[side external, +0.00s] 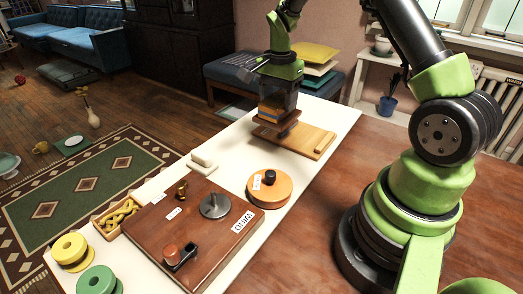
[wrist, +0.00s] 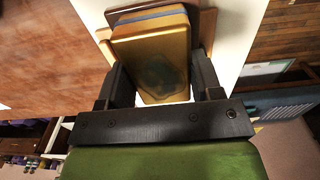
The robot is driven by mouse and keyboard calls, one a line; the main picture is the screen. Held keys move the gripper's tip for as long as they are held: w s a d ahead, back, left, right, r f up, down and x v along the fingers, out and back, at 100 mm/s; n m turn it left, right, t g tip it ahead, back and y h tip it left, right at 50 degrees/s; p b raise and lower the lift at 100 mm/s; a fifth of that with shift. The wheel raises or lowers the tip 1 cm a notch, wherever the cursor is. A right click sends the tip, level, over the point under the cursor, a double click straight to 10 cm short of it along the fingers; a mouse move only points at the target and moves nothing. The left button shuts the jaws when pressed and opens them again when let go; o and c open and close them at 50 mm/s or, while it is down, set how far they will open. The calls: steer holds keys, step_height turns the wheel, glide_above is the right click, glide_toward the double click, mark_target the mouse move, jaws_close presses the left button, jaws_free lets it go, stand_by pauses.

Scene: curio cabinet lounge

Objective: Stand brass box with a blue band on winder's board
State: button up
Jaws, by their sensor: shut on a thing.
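The brass box with a blue band (side external: 270,110) is between the fingers of my gripper (side external: 277,97), which is shut on it. In the wrist view the box's brass face (wrist: 150,62) fills the space between the dark fingers, with a grey-blue strip along its far edge. A dark brown piece (side external: 284,124) shows right below the box; I cannot tell whether they touch. A brown board (side external: 205,262) with a crank, a grey disc and a white label lies in the foreground, well apart from the box; it looks like the winder's board.
A light wooden board (side external: 309,143) lies under my gripper. A round orange piece with a black knob (side external: 269,191) stands between the two boards. A cream block (side external: 202,163), a tray of yellow pieces (side external: 116,218), and yellow (side external: 70,250) and green (side external: 97,281) spools sit around the brown board.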

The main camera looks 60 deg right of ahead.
steer(key=w+a+r, duration=0.1)
steer(key=w+a, duration=0.2)
steer(key=a, duration=0.4)
steer(key=shift+a+f, duration=0.2)
steer(key=shift+f, duration=4.55)
steer(key=shift+f, duration=0.1)
steer(key=o, duration=1.3)
